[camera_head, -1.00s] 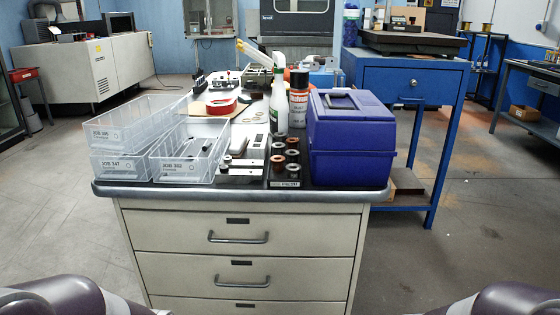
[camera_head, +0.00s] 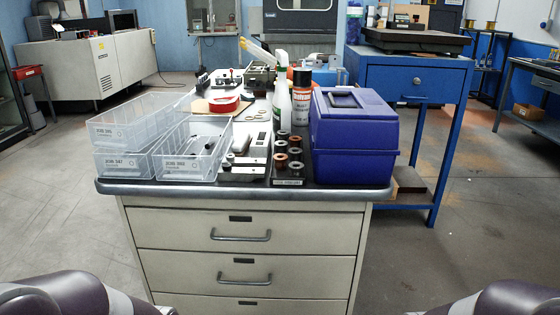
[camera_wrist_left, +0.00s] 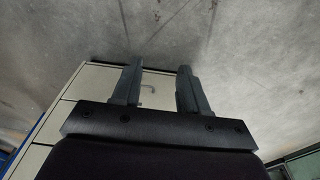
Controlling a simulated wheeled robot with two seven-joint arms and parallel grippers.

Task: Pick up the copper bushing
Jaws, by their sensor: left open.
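Several small ring-shaped bushings stand in two columns on a dark strip at the bench's front edge in the head view. A reddish-brown, copper-coloured bushing (camera_head: 280,160) is at the front left of this group. Others look dark or grey, and some tops look brownish; they are too small to tell apart surely. In the left wrist view my left gripper (camera_wrist_left: 159,80) is open and empty, its two fingers well apart, above the floor and away from the bushings. My right gripper is not in view.
A purple-blue box (camera_head: 353,145) stands close right of the bushings. A spray can (camera_head: 302,98) and a white-green bottle (camera_head: 281,107) stand behind them. Clear bins (camera_head: 190,155) and a flat metal piece (camera_head: 241,170) are to the left. The cabinet's drawers (camera_head: 240,238) face me.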

